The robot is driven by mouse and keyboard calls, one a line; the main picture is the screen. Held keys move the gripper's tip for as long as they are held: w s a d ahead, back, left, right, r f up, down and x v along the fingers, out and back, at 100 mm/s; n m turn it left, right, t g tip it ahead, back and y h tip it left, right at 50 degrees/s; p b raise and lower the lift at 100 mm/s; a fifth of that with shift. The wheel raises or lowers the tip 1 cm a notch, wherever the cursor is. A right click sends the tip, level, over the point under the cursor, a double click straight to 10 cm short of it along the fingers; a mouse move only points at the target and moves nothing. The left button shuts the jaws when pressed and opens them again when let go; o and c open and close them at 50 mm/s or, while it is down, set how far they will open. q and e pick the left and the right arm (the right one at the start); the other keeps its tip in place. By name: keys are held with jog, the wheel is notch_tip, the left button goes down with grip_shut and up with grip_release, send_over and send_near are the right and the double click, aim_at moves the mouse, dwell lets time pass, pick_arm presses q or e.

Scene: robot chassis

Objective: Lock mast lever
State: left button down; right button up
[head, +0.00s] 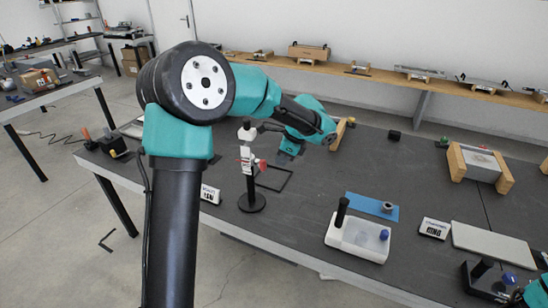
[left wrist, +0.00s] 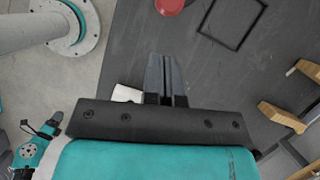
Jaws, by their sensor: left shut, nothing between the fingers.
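The mast is a thin black post on a round black base (head: 252,203) on the dark table. White blocks (head: 246,155) sit along its upper part, with a red lever piece (head: 261,164) sticking out to the right. My left gripper (head: 284,160) is just right of the mast and apart from it, partly hidden by its own arm. In the left wrist view its fingers (left wrist: 166,78) are shut and empty. A red round part (left wrist: 172,5) is cut by the top edge there, beyond the fingertips. My right gripper does not show.
A dark square frame (head: 274,178) lies right of the mast. A white box with a black handle (head: 358,237), a blue mat (head: 371,206) and a wood-ended block (head: 482,163) occupy the right side.

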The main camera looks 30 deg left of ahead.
pick_arm(q)
jog(key=v, duration=1)
jog(key=shift+d, duration=0.1)
